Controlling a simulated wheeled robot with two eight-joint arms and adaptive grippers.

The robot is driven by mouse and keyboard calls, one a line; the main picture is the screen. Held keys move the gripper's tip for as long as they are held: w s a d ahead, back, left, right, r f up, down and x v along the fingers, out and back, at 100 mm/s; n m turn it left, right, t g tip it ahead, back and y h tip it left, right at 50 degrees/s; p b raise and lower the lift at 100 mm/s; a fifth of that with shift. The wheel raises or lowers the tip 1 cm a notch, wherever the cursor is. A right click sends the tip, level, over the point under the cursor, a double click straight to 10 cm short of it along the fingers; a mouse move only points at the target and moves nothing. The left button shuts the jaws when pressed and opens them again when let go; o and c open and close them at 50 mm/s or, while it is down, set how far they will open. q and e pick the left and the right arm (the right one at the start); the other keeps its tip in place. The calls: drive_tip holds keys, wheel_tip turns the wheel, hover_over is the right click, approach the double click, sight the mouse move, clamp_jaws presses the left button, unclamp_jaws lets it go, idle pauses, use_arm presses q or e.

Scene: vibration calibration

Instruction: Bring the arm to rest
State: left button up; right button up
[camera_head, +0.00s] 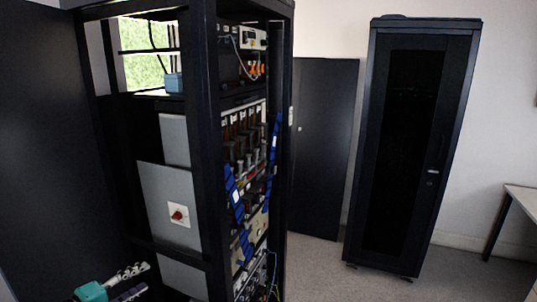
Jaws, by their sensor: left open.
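My left gripper (138,279) shows at the bottom left edge of the head view. It has a teal body and two pale, jointed fingers that point right and stand apart. It is open, and nothing shows between the fingers. It is in front of the lower left part of the open black rack (206,150); I cannot tell the exact gap between them. Most of my left arm is out of the frame. My right gripper is not in view.
The rack holds electrical gear, blue strips (236,192) and a grey panel with a red switch (179,214). A closed black cabinet (412,150) stands at the right, with a table (522,200) beside it. Grey floor (325,270) lies clear between rack and cabinet.

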use_arm(q)
drive_tip(key=s+d+f+m+g+y, duration=0.1)
drive_tip(key=s+d+f+m+g, duration=0.15)
drive_tip(key=d, duration=0.35)
drive_tip(key=s+d+f+m+g, duration=0.1)
drive_tip(key=s+d+f+g, duration=0.15)
drive_tip(key=d, duration=0.45)
drive_tip(key=s+d+f+m+y, duration=0.2)
drive_tip(key=s+m+y, duration=0.1)
drive_tip(key=s, duration=0.3)
drive_tip(key=s+d+f+m+g+y, duration=0.1)
drive_tip(key=s+d+f+m+y, duration=0.1)
drive_tip(key=s+m, duration=0.2)
drive_tip(key=s, duration=0.3)
drive_tip(key=shift+s+m+y, duration=0.25)
drive_tip(key=shift+m+y, duration=0.1)
drive_tip(key=shift+y, duration=0.05)
drive_tip(key=shift+d, duration=0.1)
